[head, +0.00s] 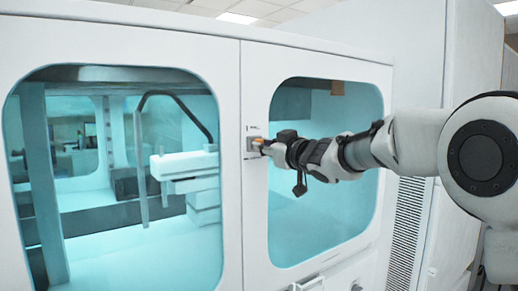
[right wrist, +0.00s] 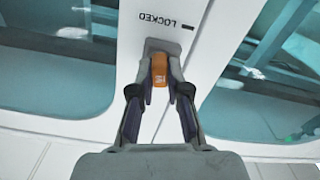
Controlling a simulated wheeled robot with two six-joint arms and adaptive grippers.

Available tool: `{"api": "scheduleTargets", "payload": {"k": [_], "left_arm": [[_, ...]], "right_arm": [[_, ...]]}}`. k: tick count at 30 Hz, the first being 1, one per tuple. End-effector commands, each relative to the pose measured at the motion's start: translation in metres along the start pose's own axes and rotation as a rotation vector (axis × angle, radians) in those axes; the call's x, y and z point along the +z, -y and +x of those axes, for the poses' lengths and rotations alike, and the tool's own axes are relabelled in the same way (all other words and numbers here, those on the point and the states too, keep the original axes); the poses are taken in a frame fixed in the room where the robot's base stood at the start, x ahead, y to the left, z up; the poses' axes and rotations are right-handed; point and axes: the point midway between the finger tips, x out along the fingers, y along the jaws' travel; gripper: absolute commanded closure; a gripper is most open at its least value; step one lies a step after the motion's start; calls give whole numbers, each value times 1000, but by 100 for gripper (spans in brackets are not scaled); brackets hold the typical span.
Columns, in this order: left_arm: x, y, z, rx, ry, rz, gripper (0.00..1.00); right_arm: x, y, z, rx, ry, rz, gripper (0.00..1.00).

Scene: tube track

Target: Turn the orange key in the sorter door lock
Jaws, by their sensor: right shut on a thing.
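The orange key (right wrist: 159,70) sits at the grey lock plate (right wrist: 162,46) on the white sorter door. In the head view the orange key (head: 264,142) is a small patch at the lock plate (head: 252,144), partly hidden by my right gripper. My right gripper (head: 272,148) reaches in from the right. In the right wrist view my right gripper (right wrist: 159,82) has its two fingers on either side of the key, shut on it. The word LOCKED and a short dark mark show beside the lock plate. My left gripper is not in view.
The white cabinet front (head: 140,42) has a large window on the left and a smaller window (head: 320,220) on the right. A door handle (head: 306,284) is at the bottom. A vent grille (head: 405,230) is at the right side.

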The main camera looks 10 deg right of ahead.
Motion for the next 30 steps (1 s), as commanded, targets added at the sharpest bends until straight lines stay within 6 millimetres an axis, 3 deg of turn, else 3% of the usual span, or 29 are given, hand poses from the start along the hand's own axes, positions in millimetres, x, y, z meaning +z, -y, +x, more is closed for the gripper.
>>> {"api": "scheduleTargets", "payload": {"k": [8,15,26,30], "left_arm": [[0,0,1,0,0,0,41],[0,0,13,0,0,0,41],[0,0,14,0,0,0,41],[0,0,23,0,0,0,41]], "right_arm": [[1,0,0,0,2,-16,100],[2,1,0,0,-1,-244,100],[1,0,0,-1,1,-299,100],[3,1,0,1,0,-432,100]]}}
